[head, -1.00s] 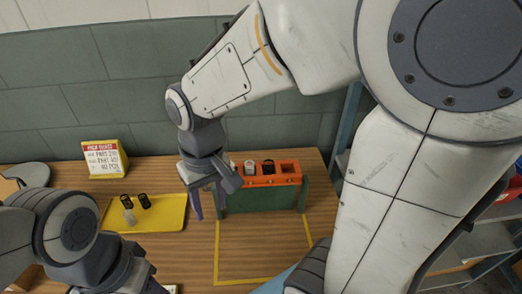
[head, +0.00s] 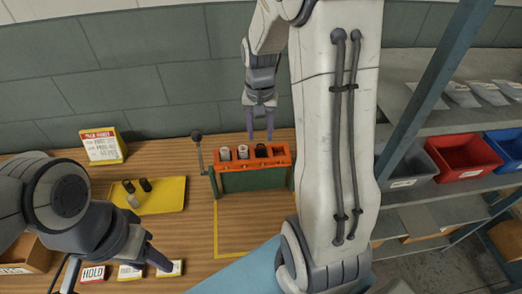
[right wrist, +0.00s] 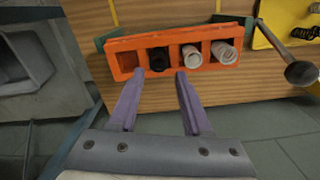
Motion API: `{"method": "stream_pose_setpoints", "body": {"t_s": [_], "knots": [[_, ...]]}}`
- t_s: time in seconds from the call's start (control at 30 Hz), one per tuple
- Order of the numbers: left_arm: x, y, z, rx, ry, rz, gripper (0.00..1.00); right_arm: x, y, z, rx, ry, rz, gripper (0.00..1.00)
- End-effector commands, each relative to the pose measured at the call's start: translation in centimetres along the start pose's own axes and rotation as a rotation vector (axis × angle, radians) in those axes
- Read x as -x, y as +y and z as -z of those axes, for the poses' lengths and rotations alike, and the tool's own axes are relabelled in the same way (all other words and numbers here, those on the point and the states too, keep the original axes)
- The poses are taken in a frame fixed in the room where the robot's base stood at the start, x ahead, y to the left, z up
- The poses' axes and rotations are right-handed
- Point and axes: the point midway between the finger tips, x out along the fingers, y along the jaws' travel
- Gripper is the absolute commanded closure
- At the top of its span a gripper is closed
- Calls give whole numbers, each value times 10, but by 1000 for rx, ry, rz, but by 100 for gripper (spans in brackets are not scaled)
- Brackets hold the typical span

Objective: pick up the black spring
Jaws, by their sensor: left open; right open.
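A black spring (right wrist: 158,58) sits in a slot of the orange-topped rack (right wrist: 122,44), between an empty slot and two pale springs (right wrist: 190,54). The same black spring (head: 261,150) and rack (head: 228,165) show in the head view. My right gripper (right wrist: 160,75) is open and empty, its fingertips to either side of the black spring's slot in the picture; I cannot tell the exact gap. It also shows over the rack in the head view (head: 259,137). My left gripper (head: 158,258) is low at the left front, partly hidden by its own arm.
A lever with a dark knob (head: 196,135) rises at the rack's left end. Cards, one reading HOLD (head: 93,273), lie by my left gripper. Shelves with bins (head: 460,158) stand right.

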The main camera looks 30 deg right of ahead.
Motion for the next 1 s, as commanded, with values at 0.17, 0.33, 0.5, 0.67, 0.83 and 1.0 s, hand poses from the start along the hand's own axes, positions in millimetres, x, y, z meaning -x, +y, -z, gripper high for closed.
{"method": "stream_pose_setpoints", "body": {"t_s": [0.17, 0.33, 0.5, 0.67, 0.83, 1.0], "knots": [[14, 1, 1, 0, 0, 0, 50, -26, 4, -4, -1, -9, -3, 51], [14, 1, 1, 1, 0, 0, 50, -44, 3, -3, 0, -4, -1, 51], [14, 1, 1, 1, 0, 0, 50, -46, 3, -2, 0, -2, -1, 51], [14, 1, 1, 1, 0, 0, 50, -46, 3, -2, 0, -1, -1, 82], [14, 1, 1, 1, 0, 0, 50, -46, 3, -2, 0, -1, -1, 100], [14, 1, 1, 1, 0, 0, 50, -45, 3, -2, 0, -1, 0, 100]]}}
